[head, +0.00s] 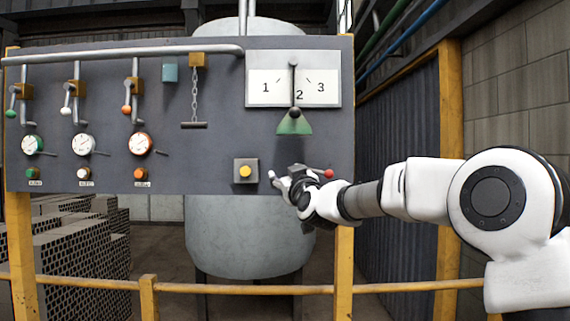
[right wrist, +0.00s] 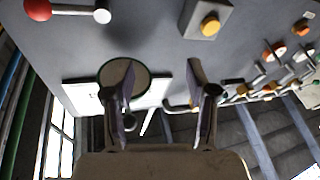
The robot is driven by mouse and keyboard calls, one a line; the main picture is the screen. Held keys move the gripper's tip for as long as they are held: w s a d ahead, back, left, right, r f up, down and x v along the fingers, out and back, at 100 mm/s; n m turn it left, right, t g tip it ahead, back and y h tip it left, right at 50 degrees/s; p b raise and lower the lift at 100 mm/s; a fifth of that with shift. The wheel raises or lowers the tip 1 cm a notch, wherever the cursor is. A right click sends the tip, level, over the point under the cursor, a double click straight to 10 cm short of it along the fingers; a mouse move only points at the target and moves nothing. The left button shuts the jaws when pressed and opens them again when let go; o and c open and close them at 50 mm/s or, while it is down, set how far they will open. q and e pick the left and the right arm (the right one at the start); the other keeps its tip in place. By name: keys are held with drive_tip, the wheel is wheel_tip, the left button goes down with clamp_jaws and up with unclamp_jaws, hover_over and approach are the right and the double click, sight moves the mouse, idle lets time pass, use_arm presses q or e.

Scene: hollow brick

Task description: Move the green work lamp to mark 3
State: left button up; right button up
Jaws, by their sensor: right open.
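The green work lamp (head: 295,123) is a cone-shaped shade hanging from a dark arm in front of a white plate (head: 266,88) marked 1, 2 and 3. Its arm stands upright at mark 2, the middle one. In the right wrist view the lamp (right wrist: 140,80) shows as a round disc with a dark green rim, partly hidden behind one finger. My right gripper (head: 283,181) is below the lamp, in front of the panel. In the right wrist view my right gripper (right wrist: 160,82) has its fingers apart with nothing between them. My left gripper is not in view.
A red-knobbed lever (head: 328,174) is close beside my right gripper. A yellow button box (head: 246,171) is just left of it. Valves, gauges and a hanging chain (head: 194,100) fill the panel's left. A yellow rail (head: 400,287) crosses below.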

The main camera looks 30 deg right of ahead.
drive_tip(key=m+t+h+p, duration=0.1)
drive_tip(key=t+p, duration=0.1)
approach(297, 113)
wheel_tip(297, 113, up, 3)
drive_tip(key=w, duration=0.3)
drive_tip(key=p+x, duration=0.1)
drive_tip(key=x, duration=0.1)
drive_tip(key=f+p+x, duration=0.1)
drive_tip(key=x, duration=0.2)
drive_tip(key=d+p+x, duration=0.1)
drive_tip(key=p+x, duration=0.1)
drive_tip(key=shift+w+f, duration=0.15)
drive_tip(key=shift+w, duration=0.25)
drive_tip(key=shift+w+d, duration=0.1)
drive_tip(key=shift+w, duration=0.05)
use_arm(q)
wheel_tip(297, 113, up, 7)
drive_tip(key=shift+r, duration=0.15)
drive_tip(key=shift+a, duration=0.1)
use_arm(e)
clamp_jaws()
